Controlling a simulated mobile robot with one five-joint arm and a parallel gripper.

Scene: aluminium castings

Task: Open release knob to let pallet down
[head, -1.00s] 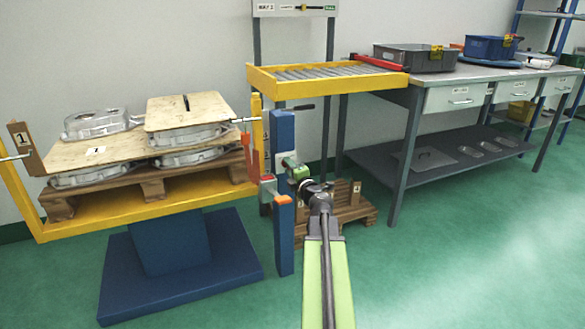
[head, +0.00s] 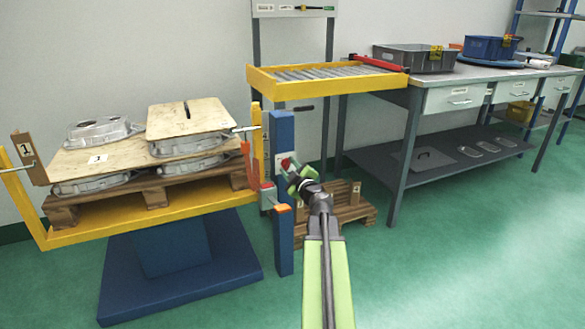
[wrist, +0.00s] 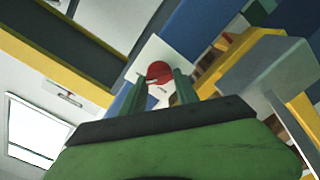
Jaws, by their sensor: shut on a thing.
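The red release knob (head: 286,162) is on a pale plate on the blue post (head: 283,232). In the wrist view the red knob (wrist: 158,70) shows between my two finger ends. My gripper (head: 292,171) is shut on it, its fingers partly hiding it in the head view. The wooden pallet (head: 155,198) rests on the yellow lift frame (head: 140,224) above a blue base (head: 180,270). It carries silver castings (head: 100,130) and wooden boards (head: 75,164).
A red lever (head: 247,160) and an orange-topped block (head: 282,208) are close left of my gripper. A small pallet (head: 345,215) lies on the floor behind. A roller tray (head: 330,88) and a workbench (head: 480,74) stand right. The floor at front right is clear.

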